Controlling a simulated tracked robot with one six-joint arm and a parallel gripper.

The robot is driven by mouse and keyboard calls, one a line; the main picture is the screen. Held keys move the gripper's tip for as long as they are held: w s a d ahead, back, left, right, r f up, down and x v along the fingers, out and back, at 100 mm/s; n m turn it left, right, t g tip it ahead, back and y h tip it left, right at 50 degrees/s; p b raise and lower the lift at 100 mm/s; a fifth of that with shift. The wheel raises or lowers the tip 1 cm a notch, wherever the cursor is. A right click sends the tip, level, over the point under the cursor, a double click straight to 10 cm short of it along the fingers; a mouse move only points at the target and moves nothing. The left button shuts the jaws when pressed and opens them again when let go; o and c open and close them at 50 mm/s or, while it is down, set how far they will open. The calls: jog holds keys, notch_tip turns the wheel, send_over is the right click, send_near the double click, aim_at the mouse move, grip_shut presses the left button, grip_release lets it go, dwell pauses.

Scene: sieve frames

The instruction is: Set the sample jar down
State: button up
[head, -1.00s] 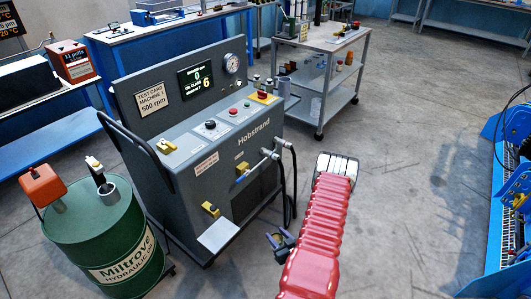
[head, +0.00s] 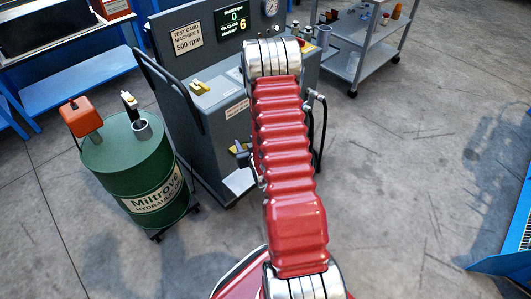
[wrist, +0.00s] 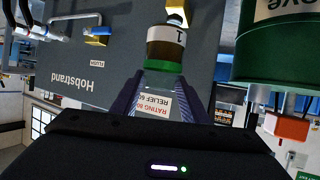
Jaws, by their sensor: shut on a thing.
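The sample jar (wrist: 166,48) shows in the wrist view with a brown body, a pale label marked 1 and a green band (wrist: 165,67). The picture is inverted there, so the green band is at the jar's upper end and the jar looks roughly upright. My gripper (wrist: 166,82) is shut on the jar at the green band, one dark finger on each side. In the head view my red arm hides the jar and most of the gripper.
The grey Hobstrand machine (head: 190,125) stands in front, partly behind my arm, with hoses (head: 322,125) on its right. Its white tray (head: 239,181) is low at the front. A green oil drum (head: 140,178) stands left.

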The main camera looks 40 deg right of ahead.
jog(key=w+a+r+n+y, duration=0.1)
jog(key=w+a+r, duration=0.2)
jog(key=a, duration=0.7)
jog(key=w+a+r+n+y, duration=0.1)
jog(key=w+a+r+y, duration=0.1)
jog(key=a+r, duration=0.6)
jog(key=w+a+r+n+t+y, duration=0.1)
jog(key=w+a+r, duration=0.4)
jog(key=a, duration=0.6)
jog(key=shift+a+r+n+y, duration=0.2)
jog(key=shift+a+n+y, duration=0.15)
jog(key=shift+n+y, duration=0.2)
